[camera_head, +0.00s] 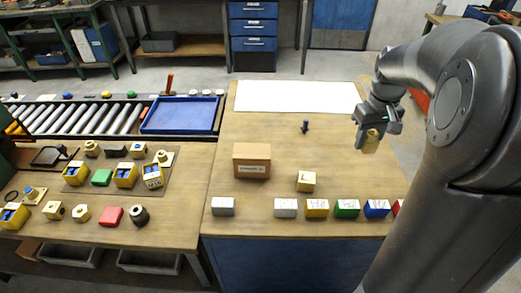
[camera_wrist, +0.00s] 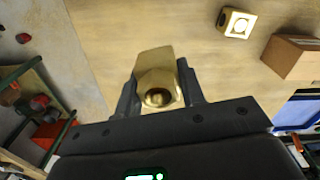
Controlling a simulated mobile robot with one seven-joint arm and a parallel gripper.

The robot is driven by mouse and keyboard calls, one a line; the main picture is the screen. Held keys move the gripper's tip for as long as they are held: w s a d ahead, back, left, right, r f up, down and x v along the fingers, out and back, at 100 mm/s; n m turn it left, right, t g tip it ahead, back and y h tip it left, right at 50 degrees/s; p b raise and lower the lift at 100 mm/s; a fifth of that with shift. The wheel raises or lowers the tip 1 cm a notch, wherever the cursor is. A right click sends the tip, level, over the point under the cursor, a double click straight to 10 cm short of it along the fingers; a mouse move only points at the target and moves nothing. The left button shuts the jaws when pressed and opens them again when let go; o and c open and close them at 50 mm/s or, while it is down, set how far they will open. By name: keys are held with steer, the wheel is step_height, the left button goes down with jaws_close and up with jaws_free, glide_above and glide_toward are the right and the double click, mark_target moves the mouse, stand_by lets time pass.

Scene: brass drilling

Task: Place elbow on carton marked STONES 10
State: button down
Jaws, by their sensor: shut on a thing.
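My gripper (camera_head: 372,130) is shut on a brass elbow (camera_head: 371,143) and holds it in the air over the right side of the table. In the wrist view the elbow (camera_wrist: 155,66) sits between the two dark fingers, with a round opening facing the camera. The brown carton (camera_head: 252,160) stands on the table, left of and apart from my gripper. Its front has a small dark marking too small to read surely. The carton also shows at the right of the wrist view (camera_wrist: 296,56). Its top is bare.
A brass block (camera_head: 306,182) stands right of the carton. Several marked blocks (camera_head: 317,208) line the front edge. A small dark upright piece (camera_head: 305,127) stands behind, near a white sheet (camera_head: 298,97). A blue tray (camera_head: 180,114) and brass parts lie left. Table between carton and gripper is mostly clear.

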steer(key=w+a+r+n, duration=0.1)
steer(key=a+r+n, duration=0.2)
steer(key=a, duration=0.6)
steer(key=w+a+r+n, duration=0.1)
steer(key=a+r+n, duration=0.15)
steer(key=a, duration=0.75)
glide_above(253, 151)
steer(key=shift+n, duration=0.45)
step_height(253, 151, down, 7)
steer(key=shift+f, duration=2.1)
steer(key=shift+f, duration=0.15)
steer(key=c, duration=0.9)
jaws_free()
step_height(253, 151, up, 12)
steer(key=shift+r, duration=0.2)
